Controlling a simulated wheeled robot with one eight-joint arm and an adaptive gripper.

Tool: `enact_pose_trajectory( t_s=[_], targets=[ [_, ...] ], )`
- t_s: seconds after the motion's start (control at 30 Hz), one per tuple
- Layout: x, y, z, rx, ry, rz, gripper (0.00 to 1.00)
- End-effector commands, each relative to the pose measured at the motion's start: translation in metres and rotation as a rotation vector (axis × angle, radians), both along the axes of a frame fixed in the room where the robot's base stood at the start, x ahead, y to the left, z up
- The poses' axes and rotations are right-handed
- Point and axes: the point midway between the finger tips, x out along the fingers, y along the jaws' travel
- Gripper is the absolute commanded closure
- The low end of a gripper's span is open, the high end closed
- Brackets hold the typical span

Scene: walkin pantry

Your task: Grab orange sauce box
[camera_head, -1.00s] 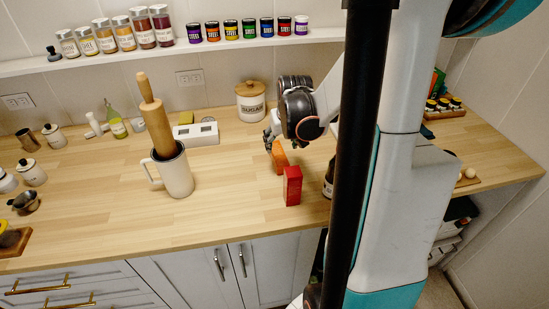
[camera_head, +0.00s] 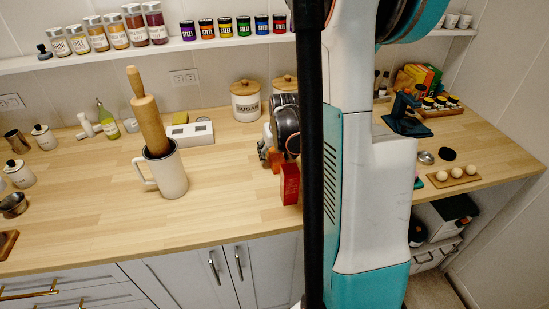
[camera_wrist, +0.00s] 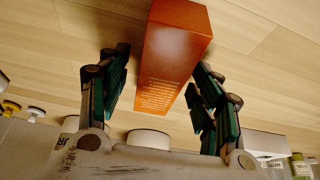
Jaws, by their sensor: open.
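In the wrist view the orange box (camera_wrist: 176,50) lies between the two dark green fingers of my gripper (camera_wrist: 162,75). The fingers are open, one on each side of the box, with a visible gap on the left; I cannot tell whether the right one touches.
A white mug (camera_head: 170,175) with a rolling pin (camera_head: 148,118) is to the left. A sugar jar (camera_head: 246,101) and a white block (camera_head: 191,133) are behind.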

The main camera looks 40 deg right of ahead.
Motion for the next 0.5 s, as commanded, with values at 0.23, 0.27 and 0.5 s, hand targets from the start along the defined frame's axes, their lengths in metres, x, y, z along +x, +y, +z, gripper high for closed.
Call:
enact_pose_trajectory(
  t_s=[0.23, 0.27, 0.5],
  targets=[
    [-0.0002, 0.0001, 0.0006, 0.0, 0.0, 0.0, 0.84],
    [-0.0002, 0.0001, 0.0006, 0.0, 0.0, 0.0, 0.91],
    [-0.0002, 0.0001, 0.0007, 0.0, 0.0, 0.0, 0.92]
  ],
)
